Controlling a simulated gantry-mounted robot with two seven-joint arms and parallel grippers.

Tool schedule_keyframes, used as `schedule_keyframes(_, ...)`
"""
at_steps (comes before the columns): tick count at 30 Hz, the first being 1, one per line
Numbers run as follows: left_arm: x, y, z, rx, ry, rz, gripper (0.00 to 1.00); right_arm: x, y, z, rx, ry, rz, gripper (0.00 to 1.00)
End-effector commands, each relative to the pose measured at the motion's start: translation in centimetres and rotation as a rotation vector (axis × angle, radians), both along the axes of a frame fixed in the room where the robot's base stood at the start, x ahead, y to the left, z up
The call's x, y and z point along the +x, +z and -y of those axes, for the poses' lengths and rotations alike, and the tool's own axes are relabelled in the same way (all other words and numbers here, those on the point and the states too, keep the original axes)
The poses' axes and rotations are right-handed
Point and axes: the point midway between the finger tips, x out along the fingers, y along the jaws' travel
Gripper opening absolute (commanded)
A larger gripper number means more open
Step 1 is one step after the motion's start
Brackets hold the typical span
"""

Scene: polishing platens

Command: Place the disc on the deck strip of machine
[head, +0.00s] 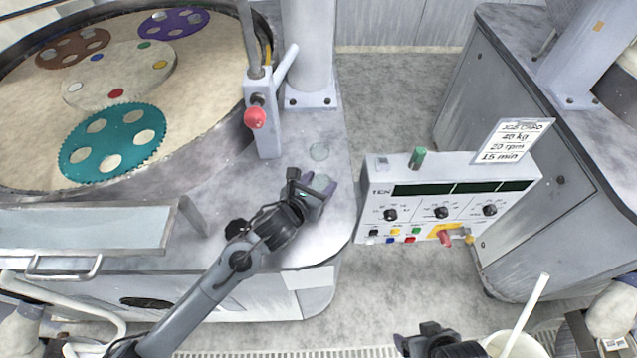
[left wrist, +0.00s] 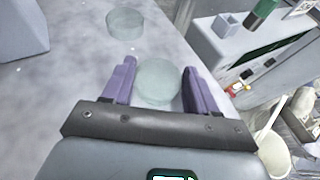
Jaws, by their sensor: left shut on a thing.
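My left gripper (head: 318,188) is over the right-hand deck strip (head: 335,226) of the machine, near its front right corner. Its two purple fingers are shut on a clear, pale greenish disc (left wrist: 158,82), which sits between them in the left wrist view. This disc (head: 320,182) shows partly in the head view. Whether it touches the deck I cannot tell. A second clear disc (head: 319,152) lies flat on the deck just beyond; it also shows in the left wrist view (left wrist: 125,22). My right gripper (head: 428,338) is at the bottom edge, its fingers unclear.
The round platen (head: 200,110) with a teal toothed carrier (head: 112,140) and other carriers lies left. A post with a red knob (head: 255,117) stands behind the gripper. A control panel (head: 450,195) stands right. A white bucket (head: 515,345) is at bottom right.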

Motion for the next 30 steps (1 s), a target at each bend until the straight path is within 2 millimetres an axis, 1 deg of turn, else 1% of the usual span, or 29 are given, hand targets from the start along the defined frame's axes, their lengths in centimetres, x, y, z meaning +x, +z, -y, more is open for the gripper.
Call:
schedule_keyframes(1, 0.0, -0.2, 0.0, 0.0, 0.0, 0.0, 0.6, 0.0, -0.2, 0.0, 0.0, 0.0, 0.0, 0.84)
schedule_keyframes(3, 0.0, -0.1, 0.0, 0.0, 0.0, 0.0, 0.7, 0.0, -0.1, 0.0, 0.0, 0.0, -0.001, 0.84)
schedule_keyframes(6, 0.0, -0.1, 0.0, 0.0, 0.0, 0.0, 0.84, 0.0, -0.1, 0.0, -0.001, 0.001, 0.0, 0.84)
schedule_keyframes(14, 0.0, -0.1, 0.0, 0.0, 0.0, 0.0, 0.84, 0.0, -0.1, 0.2, -0.008, 0.006, 0.0, 0.84)
schedule_keyframes(18, -0.1, 0.5, 0.0, 0.0, -0.001, 0.0, 0.84, 0.0, 0.5, 0.2, -0.01, 0.007, -0.001, 0.84)
schedule_keyframes(19, -0.3, 0.4, -0.2, 0.002, -0.001, 0.0, 0.84, 0.0, 0.3, 0.2, -0.01, 0.007, 0.0, 0.84)
schedule_keyframes(23, -1.6, 1.1, -1.0, 0.004, -0.001, 0.002, 0.84, 0.0, 0.5, 0.2, -0.009, 0.006, 0.0, 0.84)
schedule_keyframes(30, -5.4, 2.7, -2.9, 0.004, -0.002, 0.001, 0.84, 0.0, 0.7, 0.2, -0.007, 0.005, 0.0, 0.84)
